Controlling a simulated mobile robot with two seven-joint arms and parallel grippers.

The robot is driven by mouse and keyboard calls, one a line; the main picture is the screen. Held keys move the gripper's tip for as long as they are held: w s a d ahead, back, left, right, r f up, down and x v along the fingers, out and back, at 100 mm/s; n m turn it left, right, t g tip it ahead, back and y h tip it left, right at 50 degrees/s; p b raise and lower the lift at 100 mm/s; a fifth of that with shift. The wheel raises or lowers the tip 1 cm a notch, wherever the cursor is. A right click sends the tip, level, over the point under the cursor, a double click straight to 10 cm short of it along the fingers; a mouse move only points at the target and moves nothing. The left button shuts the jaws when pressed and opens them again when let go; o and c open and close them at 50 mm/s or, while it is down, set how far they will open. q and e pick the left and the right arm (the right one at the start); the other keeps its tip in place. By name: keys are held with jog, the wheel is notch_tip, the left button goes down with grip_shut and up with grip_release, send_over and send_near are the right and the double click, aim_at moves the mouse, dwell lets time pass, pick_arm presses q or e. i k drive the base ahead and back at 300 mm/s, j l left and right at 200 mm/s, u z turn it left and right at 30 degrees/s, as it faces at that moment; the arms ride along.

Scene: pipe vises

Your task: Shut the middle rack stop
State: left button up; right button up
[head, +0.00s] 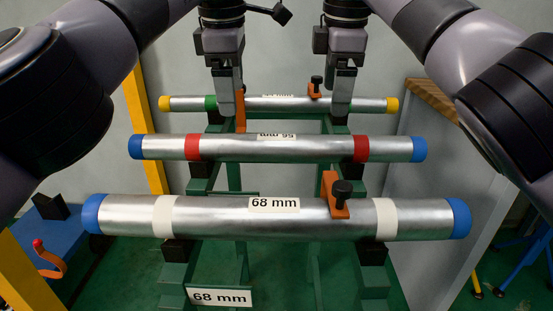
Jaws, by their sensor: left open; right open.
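Three metal pipes lie across a green rack. The middle pipe (275,148) has red bands and blue end caps. An orange stop piece (240,110) stands upright just behind the middle pipe, left of its label; its top is partly hidden by my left gripper. My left gripper (226,112) is open, pointing down right beside that orange piece; I cannot tell whether they touch. My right gripper (340,112) is open and empty, pointing down above and behind the right part of the middle pipe.
The front pipe (225,216), labelled 68 mm, has an orange stop with a black knob (336,193) across it. The back pipe (270,104) has a similar stop (315,88). A yellow post (145,130) stands left, a grey cabinet (430,190) right.

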aim_at(240, 115)
jog(key=k, duration=1)
